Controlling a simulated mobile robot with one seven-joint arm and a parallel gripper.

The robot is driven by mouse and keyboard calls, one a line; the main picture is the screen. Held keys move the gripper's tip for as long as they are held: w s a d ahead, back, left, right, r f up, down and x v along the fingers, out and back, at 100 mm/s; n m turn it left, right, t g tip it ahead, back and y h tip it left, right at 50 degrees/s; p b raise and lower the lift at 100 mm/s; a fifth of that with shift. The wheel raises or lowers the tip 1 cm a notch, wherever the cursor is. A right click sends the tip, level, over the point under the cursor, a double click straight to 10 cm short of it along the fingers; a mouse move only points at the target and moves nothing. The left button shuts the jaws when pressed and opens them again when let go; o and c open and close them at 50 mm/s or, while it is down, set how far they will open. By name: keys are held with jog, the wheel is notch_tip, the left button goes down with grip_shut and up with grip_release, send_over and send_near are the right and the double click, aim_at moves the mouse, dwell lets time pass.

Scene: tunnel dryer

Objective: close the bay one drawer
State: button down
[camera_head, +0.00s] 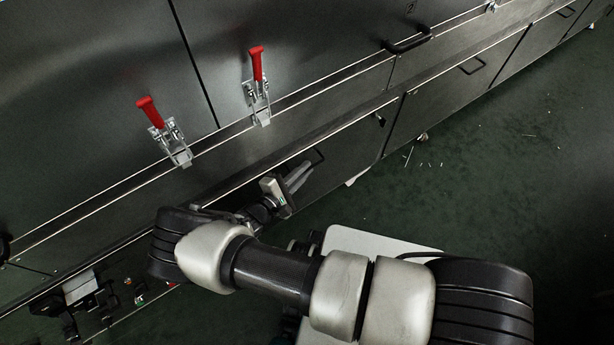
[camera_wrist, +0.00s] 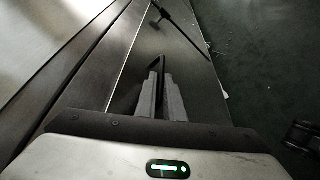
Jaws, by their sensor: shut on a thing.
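A dark grey drawer front (camera_head: 350,150) sits in the lower row of the dryer, below the clamps. I cannot read a label marking it as bay one. Its thin black handle (camera_head: 319,156) shows beside my fingertips. My gripper (camera_head: 301,175) is shut on this handle, with its fingers along the drawer front. In the wrist view, the two grey fingers (camera_wrist: 162,80) are close together around the dark handle, and the drawer front (camera_wrist: 178,45) stretches ahead. My gripper hides part of the handle. I cannot tell how far the drawer stands out.
Two red-handled toggle clamps (camera_head: 150,112) (camera_head: 256,65) stand on the panel above. Another black handle (camera_head: 407,44) juts out at upper right. Further lower fronts (camera_head: 455,85) continue right. Small parts (camera_head: 80,290) lie at lower left. The green floor (camera_head: 480,180) at right is clear except for scraps.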

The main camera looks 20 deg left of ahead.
jog(key=c, duration=2.2)
grip_release()
jog(key=shift+w+a+f, duration=0.1)
jog(key=shift+a, duration=0.25)
jog(key=p+v, duration=0.2)
jog(key=v, duration=1.5)
jog(key=shift+s+d, duration=0.15)
jog(key=shift+s, duration=0.15)
